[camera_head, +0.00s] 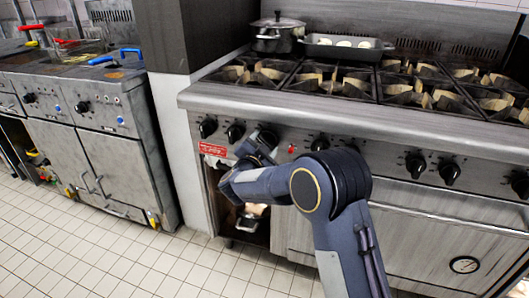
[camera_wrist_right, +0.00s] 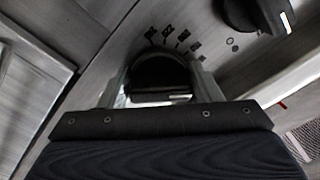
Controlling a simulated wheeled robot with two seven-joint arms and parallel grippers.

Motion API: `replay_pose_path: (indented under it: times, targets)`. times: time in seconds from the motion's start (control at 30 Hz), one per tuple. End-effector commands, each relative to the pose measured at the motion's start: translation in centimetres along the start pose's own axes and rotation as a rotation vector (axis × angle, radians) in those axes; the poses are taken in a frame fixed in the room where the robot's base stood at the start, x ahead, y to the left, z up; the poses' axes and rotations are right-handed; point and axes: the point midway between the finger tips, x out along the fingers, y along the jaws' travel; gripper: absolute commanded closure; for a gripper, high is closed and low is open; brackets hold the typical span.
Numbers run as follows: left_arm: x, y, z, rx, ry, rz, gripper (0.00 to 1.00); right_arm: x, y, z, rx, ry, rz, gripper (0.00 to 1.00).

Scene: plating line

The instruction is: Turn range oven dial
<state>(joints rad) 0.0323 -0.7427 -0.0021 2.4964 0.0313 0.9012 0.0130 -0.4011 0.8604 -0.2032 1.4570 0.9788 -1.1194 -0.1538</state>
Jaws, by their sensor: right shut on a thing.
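The range (camera_head: 370,120) has a row of black dials along its steel front panel. My right arm reaches in from the bottom, and its gripper (camera_head: 262,140) is at the panel, right of the two leftmost dials. In the right wrist view, a black round dial (camera_wrist_right: 160,75) sits between the two fingers of my right gripper (camera_wrist_right: 157,82), which is shut on it. Printed marks show on the panel around the dial. Part of the dial is hidden by the gripper body. My left gripper is not in view.
A lidded pot (camera_head: 277,36) and a grey tray (camera_head: 347,46) with pale round items stand at the back of the range. Another black dial (camera_wrist_right: 252,14) is close beside the held one. Fryers (camera_head: 85,120) stand at left; the tiled floor (camera_head: 110,255) before them is clear.

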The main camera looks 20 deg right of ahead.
Motion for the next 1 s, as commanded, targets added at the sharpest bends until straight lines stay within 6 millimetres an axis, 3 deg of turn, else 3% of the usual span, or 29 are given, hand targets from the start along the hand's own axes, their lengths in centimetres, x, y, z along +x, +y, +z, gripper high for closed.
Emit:
replay_pose_path:
  times: [0.03,0.5,1.0]
  targets:
    - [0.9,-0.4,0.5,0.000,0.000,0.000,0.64,0.0,0.3,0.4,0.049,0.001,0.001,0.65]
    - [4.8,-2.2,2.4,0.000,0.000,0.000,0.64,0.0,0.1,0.3,0.491,0.000,0.001,0.65]
    - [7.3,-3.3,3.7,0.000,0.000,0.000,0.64,0.0,-0.2,0.0,0.819,0.000,0.003,0.65]
